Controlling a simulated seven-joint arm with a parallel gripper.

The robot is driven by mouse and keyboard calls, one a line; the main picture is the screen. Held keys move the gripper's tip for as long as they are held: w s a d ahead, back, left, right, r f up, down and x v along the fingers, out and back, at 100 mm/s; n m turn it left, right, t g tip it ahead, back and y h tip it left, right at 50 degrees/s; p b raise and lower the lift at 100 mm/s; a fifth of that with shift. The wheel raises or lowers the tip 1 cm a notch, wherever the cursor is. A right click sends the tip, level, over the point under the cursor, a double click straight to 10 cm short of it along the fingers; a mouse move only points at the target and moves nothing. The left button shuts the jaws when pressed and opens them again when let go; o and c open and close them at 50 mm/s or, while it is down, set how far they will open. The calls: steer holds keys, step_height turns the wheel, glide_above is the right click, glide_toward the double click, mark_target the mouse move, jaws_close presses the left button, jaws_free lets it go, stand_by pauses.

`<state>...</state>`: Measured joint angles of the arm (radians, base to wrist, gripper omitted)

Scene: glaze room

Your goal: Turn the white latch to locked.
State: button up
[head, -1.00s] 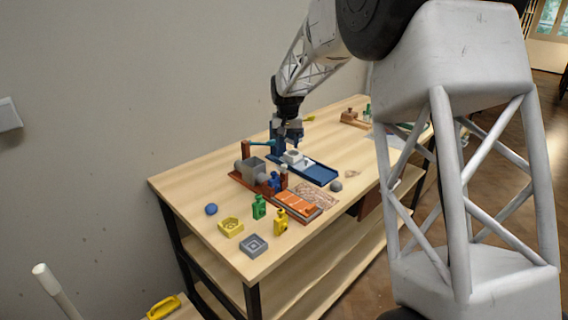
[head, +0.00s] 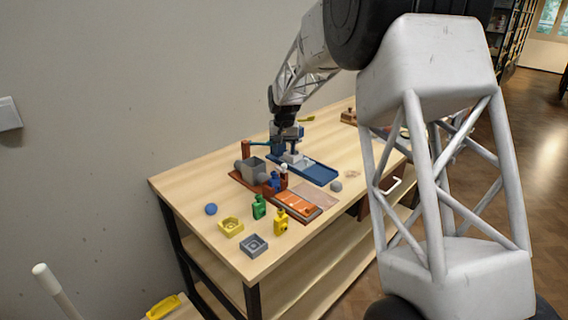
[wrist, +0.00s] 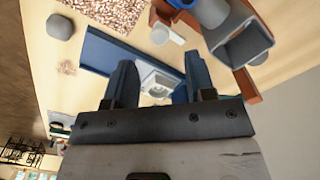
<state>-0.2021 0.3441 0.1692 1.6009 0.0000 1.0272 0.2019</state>
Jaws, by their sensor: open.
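A pale white-grey block (head: 296,158) with a raised part sits on a long blue base (head: 316,173) on the table. It also shows between my fingers in the wrist view (wrist: 158,81). A small white knob (wrist: 167,35) stands beside it at a brown wooden frame. I cannot tell for certain which of these white parts is the latch, nor its setting. My gripper (wrist: 160,66) is open, with its blue fingers on either side of the pale block in the wrist view. In the head view it is close above that block and partly hides it. Contact cannot be told.
A grey open box (head: 253,169) on the brown frame stands close to the left. An orange ribbed tray (head: 297,205), green bottle (head: 259,207) and yellow bottle (head: 281,222) stand in front. A grey stone (head: 336,186) lies right. The table's right front edge is mostly clear.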

steer(key=shift+f, duration=2.8)
steer(key=shift+c, duration=0.5)
steer(key=c, duration=0.8)
